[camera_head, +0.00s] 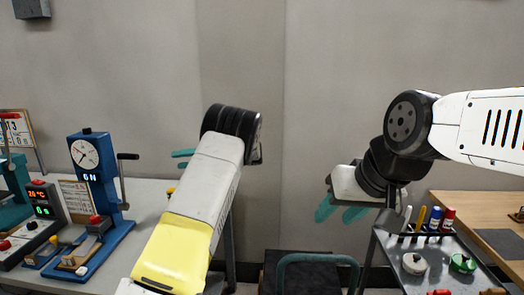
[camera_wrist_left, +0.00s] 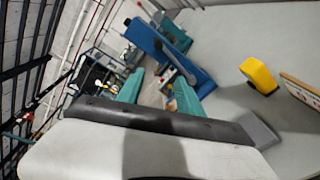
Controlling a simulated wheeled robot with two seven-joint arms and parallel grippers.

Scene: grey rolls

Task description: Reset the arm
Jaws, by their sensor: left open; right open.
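My left arm rises from the bottom of the head view, white with a yellow section. Its left gripper (camera_head: 183,153) is mostly hidden behind the dark wrist; only a teal finger shows to the left of it. In the left wrist view the left gripper (camera_wrist_left: 160,95) has two teal fingers spread apart with nothing held between them. My right arm comes in from the right side of the head view. Its right gripper (camera_head: 339,211) points down and to the left, with teal fingers apart and empty.
A blue gauge press (camera_head: 88,155) stands on the grey table (camera_head: 150,205) at left, beside a control box (camera_head: 45,208). A grey tool cart (camera_head: 445,277) with markers and tape rolls stands below my right arm. A wooden table (camera_head: 465,205) is at far right. Bare wall lies behind.

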